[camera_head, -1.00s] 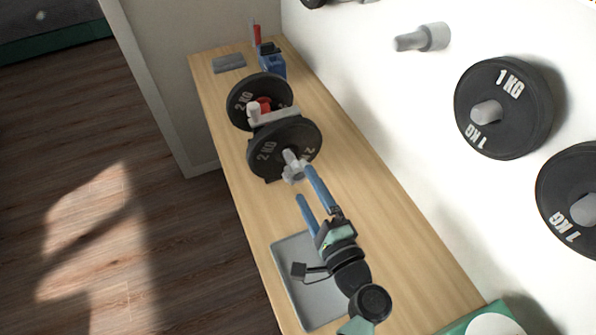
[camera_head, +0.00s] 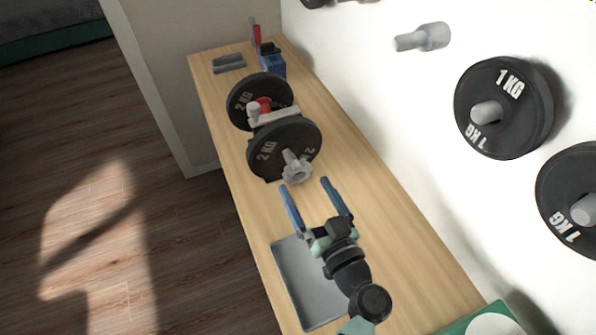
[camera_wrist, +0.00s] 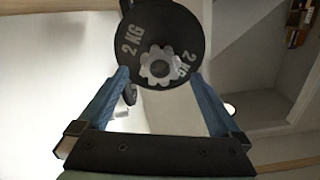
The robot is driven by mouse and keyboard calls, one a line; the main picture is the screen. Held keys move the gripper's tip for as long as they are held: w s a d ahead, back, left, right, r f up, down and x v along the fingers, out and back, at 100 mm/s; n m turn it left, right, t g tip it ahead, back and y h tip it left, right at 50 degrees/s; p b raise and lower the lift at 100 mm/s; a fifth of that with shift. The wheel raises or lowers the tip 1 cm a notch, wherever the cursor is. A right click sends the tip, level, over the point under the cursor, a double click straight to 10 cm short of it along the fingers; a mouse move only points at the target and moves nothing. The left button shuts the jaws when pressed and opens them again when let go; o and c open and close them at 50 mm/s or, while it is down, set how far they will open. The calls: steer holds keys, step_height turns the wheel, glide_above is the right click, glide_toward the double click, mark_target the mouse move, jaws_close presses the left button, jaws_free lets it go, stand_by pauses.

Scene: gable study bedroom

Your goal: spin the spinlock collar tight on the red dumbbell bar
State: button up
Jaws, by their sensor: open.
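The dumbbell lies along the wooden bench top, with a black 2 KG plate (camera_head: 284,149) at its near end and another 2 KG plate (camera_head: 259,101) at its far end. A bit of red (camera_head: 264,104) shows between the plates; most of the bar is hidden. The grey star-shaped spinlock collar (camera_head: 297,171) is on the near bar end, by the near plate. I cannot tell whether it touches the plate. In the wrist view the collar (camera_wrist: 160,67) is seen face-on, centred before the plate. My gripper (camera_head: 306,183) is open, its blue fingers short of the collar and apart from it.
A grey tray (camera_head: 292,282) lies on the bench below my arm. A blue holder (camera_head: 272,66) and a grey block (camera_head: 229,63) stand at the far end. Wall pegs on the right hold 1 KG plates (camera_head: 504,108). Bare bench (camera_head: 375,205) lies right of the gripper.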

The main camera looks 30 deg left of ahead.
mark_target(298, 173)
steer(key=n, duration=0.2)
steer(key=shift+n, duration=0.3)
steer(key=shift+b+x, duration=1.35)
steer(key=shift+x, duration=0.45)
